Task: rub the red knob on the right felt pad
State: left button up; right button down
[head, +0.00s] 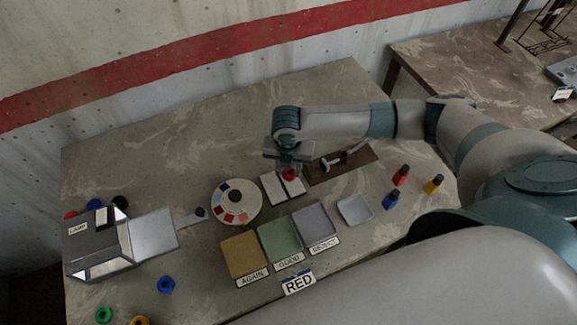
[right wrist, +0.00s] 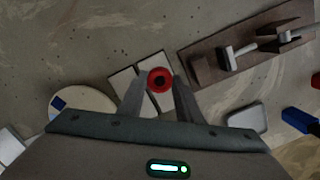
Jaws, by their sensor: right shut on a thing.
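My right gripper (head: 288,168) is shut on the red knob (head: 289,174). My left gripper is not in view.
A round colour disc (head: 223,205) is at the left. AGAIN, GOOD and REJECT trays (head: 281,240) lie in front, with a white dish (head: 355,210) and small bottles (head: 391,200) at right. The table's back is clear.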

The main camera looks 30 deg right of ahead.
jog(key=shift+s+f, duration=0.1)
jog(key=shift+s, duration=0.15)
jog(key=shift+s, duration=0.55)
jog(key=shift+s, duration=0.1)
jog(key=shift+s, duration=0.6)
jog(key=shift+s+a, duration=0.1)
dwell(0.3)
jog(key=shift+s, duration=0.6)
jog(key=shift+w, duration=0.1)
jog(key=shift+w, duration=0.65)
